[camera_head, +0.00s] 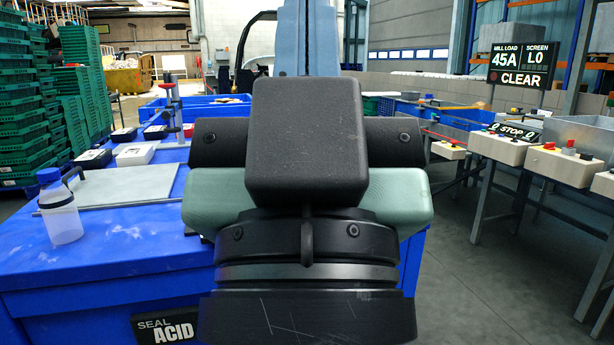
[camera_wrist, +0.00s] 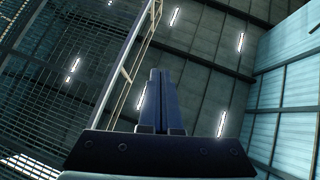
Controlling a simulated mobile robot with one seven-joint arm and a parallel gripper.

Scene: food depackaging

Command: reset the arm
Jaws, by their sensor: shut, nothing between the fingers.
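My gripper (camera_wrist: 160,75) shows in the wrist view, its two dark blue fingers close together and pointing up toward the ceiling. It is shut and empty, with nothing between or touching the fingers. In the head view my arm stands folded upright in the middle of the picture, and its dark and pale green links hide much of the scene behind. The gripper's fingertips cannot be made out in the head view.
A blue table (camera_head: 110,250) stands at left, with a blue-capped bottle (camera_head: 62,215) and a grey board (camera_head: 125,187). Green crates (camera_head: 85,80) are stacked behind. At right are control boxes (camera_head: 555,160) and a display reading CLEAR (camera_head: 520,68). Grey floor (camera_head: 465,270) lies free between.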

